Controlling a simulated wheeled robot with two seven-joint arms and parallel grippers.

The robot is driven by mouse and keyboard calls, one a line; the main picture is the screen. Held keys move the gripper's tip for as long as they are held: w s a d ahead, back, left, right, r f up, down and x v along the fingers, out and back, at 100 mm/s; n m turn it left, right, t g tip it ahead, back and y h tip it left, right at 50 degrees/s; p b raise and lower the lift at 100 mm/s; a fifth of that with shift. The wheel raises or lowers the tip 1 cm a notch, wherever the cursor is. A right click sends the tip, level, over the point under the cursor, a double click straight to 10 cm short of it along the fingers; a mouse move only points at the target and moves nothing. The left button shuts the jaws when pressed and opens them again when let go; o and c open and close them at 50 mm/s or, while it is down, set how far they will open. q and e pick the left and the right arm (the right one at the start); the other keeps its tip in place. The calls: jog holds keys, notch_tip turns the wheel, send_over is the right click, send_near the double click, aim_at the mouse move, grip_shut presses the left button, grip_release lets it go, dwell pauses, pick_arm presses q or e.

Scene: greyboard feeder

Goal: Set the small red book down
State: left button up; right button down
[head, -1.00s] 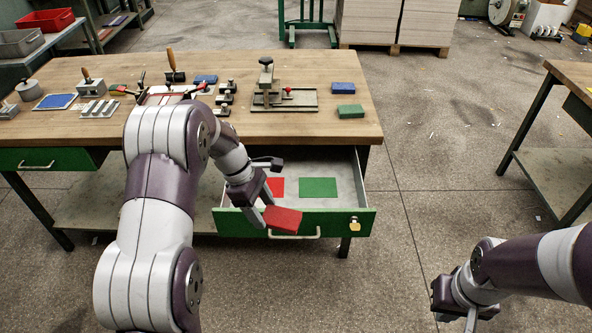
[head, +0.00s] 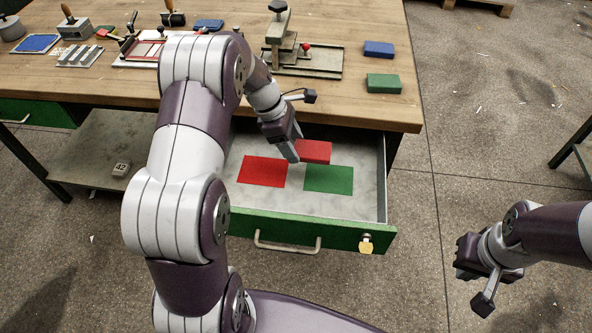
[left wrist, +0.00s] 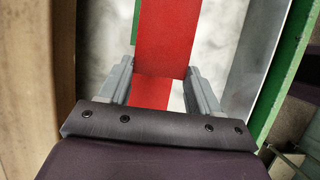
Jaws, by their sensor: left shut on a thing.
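The small red book (head: 314,151) is held in my left gripper (head: 297,150) above the open drawer (head: 312,228). In the left wrist view the book (left wrist: 166,40) reaches out between the two fingers. A flat red rectangle (head: 262,171) and a flat green rectangle (head: 328,180) lie on the drawer floor. The book is above and behind them in the head view, partly over the green one's back edge. The gap between book and floor is hard to judge. My right gripper (head: 487,285) hangs away at the right; its finger opening is unclear.
The wooden bench (head: 350,100) stands just behind the drawer, its edge close to my left wrist. A blue book (head: 379,49) and a green book (head: 383,83) lie on its right end. A metal press (head: 290,55) stands left of them. The drawer's front carries a yellow padlock (head: 366,243).

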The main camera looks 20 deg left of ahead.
pick_arm(q)
jog(key=b, duration=0.2)
send_over(281, 207)
jog(key=a, duration=0.1)
jog(key=f, duration=0.6)
jog(key=shift+a, duration=0.2)
jog(key=shift+s+f+b, duration=0.2)
jog(key=shift+f+b, duration=0.2)
jog(key=shift+f, duration=1.65)
jog(key=shift+f, duration=0.1)
jog(key=o, duration=1.1)
jog(key=shift+c, duration=0.2)
